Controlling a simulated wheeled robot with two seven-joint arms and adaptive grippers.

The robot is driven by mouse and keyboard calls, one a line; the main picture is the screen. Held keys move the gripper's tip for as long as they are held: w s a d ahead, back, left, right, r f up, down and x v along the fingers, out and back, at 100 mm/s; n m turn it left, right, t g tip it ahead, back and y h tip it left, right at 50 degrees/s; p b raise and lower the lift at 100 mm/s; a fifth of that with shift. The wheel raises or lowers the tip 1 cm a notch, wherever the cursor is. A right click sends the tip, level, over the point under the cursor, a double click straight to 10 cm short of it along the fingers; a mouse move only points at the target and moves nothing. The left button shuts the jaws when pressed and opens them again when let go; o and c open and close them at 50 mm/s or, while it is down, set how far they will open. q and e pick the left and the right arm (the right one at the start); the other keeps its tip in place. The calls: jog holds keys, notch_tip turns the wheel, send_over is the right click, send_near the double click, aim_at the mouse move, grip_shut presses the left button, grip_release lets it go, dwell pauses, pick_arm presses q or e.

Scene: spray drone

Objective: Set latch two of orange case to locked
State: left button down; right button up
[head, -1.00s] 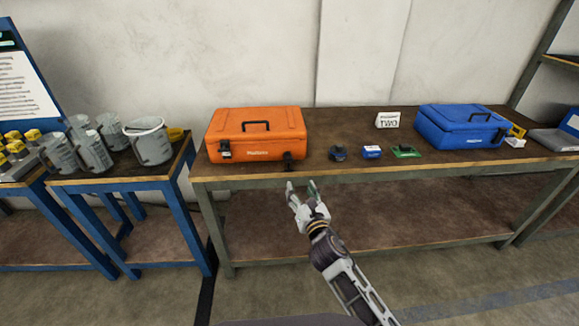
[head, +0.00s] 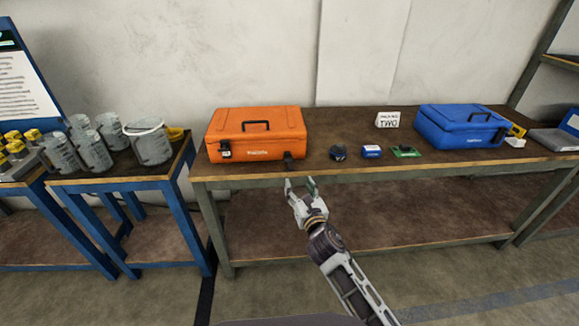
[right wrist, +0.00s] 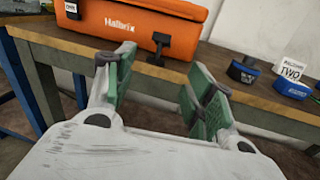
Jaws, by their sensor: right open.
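The orange case (head: 256,135) stands closed on the brown table, its handle on the lid. My left gripper is not in view.
The table's front edge (head: 400,168) lies close above my right gripper. Small items, a dark blue one (head: 338,153), a blue box (head: 371,151) and a green board (head: 405,151), sit right of the case.

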aim_at(290, 169)
jog(key=w, duration=0.3)
jog(key=w+a, duration=0.1)
jog(key=w, duration=0.2)
jog(key=w+b, duration=0.1)
jog(key=w, duration=0.2)
jog(key=shift+a, duration=0.3)
jog(key=w, duration=0.3)
jog(key=shift+a+b, duration=0.3)
jog(key=shift+b, duration=0.05)
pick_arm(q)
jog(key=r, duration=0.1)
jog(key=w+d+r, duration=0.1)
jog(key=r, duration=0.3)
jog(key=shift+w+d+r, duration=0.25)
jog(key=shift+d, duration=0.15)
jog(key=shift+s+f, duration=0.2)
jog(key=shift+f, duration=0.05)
pick_arm(e)
grip_shut()
